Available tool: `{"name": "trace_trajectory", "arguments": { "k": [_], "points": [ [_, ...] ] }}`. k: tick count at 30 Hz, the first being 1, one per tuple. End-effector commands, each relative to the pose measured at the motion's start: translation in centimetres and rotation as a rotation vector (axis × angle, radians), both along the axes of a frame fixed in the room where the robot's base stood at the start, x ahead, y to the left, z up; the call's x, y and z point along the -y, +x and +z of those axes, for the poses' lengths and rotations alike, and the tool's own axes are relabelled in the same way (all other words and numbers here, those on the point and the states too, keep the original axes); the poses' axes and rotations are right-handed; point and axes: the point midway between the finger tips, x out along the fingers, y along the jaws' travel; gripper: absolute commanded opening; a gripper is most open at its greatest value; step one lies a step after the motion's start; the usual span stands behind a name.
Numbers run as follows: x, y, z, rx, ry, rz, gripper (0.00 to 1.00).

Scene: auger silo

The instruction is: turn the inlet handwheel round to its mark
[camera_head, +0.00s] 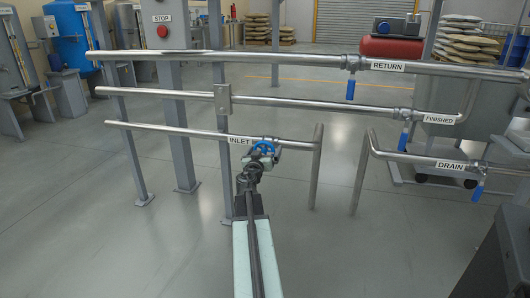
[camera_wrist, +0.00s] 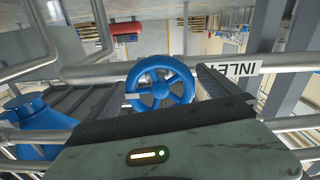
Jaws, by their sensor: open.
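The blue inlet handwheel (camera_head: 264,147) sits on the lowest left pipe beside the INLET label (camera_head: 240,140). In the wrist view the spoked wheel (camera_wrist: 160,84) faces me in the middle, its lower edge close above my gripper's body. My gripper (camera_head: 253,162) is at the wheel, its dark fingers (camera_wrist: 153,74) spread, one on each side of the rim. I cannot tell whether either finger touches it. A small pale piece (camera_wrist: 132,96) shows at the wheel's left edge; I cannot tell whether it is the mark.
The RETURN pipe (camera_head: 270,58) and FINISHED pipe (camera_head: 300,103) run above the inlet pipe (camera_head: 180,130), with blue-handled valves. The DRAIN pipe (camera_head: 410,157) is at right. A grey post with a red STOP button (camera_head: 162,31) stands behind. Floor at lower left is clear.

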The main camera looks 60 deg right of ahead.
Motion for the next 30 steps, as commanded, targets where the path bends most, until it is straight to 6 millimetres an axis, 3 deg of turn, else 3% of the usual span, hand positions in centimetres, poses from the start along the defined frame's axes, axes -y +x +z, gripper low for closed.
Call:
{"name": "trace_trajectory", "arguments": {
  "k": [4, 10, 20, 30],
  "points": [
    [-0.06, -0.06, 0.0, 0.0, 0.0, 0.0, 0.97],
    [-0.07, -0.09, -0.01, 0.0, 0.0, -0.001, 0.42],
    [-0.07, -0.12, -0.01, -0.046, -0.015, -0.001, 0.42],
    [-0.04, -0.19, 0.02, -0.275, -0.087, -0.001, 0.42]
  ]
}}
